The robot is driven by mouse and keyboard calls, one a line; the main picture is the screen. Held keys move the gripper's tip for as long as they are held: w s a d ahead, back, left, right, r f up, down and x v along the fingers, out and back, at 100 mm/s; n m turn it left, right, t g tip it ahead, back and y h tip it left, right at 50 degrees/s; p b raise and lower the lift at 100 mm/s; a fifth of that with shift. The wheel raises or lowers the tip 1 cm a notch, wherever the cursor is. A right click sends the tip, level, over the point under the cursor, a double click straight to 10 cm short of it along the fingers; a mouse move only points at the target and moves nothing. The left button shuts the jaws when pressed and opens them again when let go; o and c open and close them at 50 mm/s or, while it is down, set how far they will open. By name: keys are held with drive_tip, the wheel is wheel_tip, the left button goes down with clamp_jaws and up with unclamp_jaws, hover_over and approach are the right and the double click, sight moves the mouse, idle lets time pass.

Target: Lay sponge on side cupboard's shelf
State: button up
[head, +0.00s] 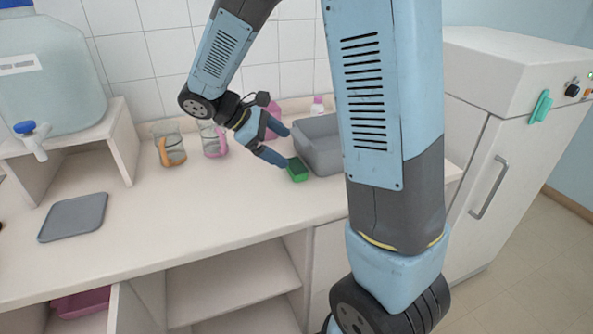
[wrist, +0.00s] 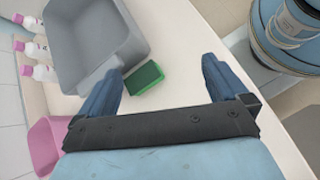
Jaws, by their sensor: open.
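A green sponge with a dark green top (head: 297,170) lies on the white counter, close to the front left of a grey basin. In the wrist view the sponge (wrist: 145,78) lies ahead of and between my fingers, nearer the left one. My gripper (head: 283,148) is open and empty just left of the sponge; its two blue fingers also show in the wrist view (wrist: 163,75). Below the counter is an open cupboard with a shelf (head: 230,284). I cannot tell whether this is the side cupboard.
The grey basin (head: 318,145) stands on the counter beside the sponge, partly hidden by my arm. Two glass beakers (head: 171,149) and a grey tray (head: 73,217) are to the left. A white cabinet (head: 492,165) stands at right. The counter's front middle is clear.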

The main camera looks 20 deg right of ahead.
sight(290, 166)
drive_tip(key=w+a+f+n+h, duration=0.1)
drive_tip(key=w+f+n, duration=0.1)
drive_tip(key=w+a+f+n+t+h, duration=0.1)
drive_tip(key=w+a+f+n, duration=0.1)
drive_tip(key=f, duration=0.1)
drive_tip(key=w+a+f+n+h, duration=0.1)
drive_tip(key=w+a+f+h, duration=0.1)
drive_tip(key=w+f, duration=0.1)
drive_tip(key=shift+a+f+n+t, duration=0.1)
drive_tip(key=shift+a+n+t, duration=0.2)
drive_tip(key=shift+n, duration=0.1)
drive_tip(key=x, duration=1.3)
drive_tip(key=shift+s+d, duration=0.2)
drive_tip(key=shift+d, duration=0.25)
drive_tip(key=shift+c, duration=0.5)
drive_tip(key=c, duration=0.6)
drive_tip(key=shift+c, duration=0.2)
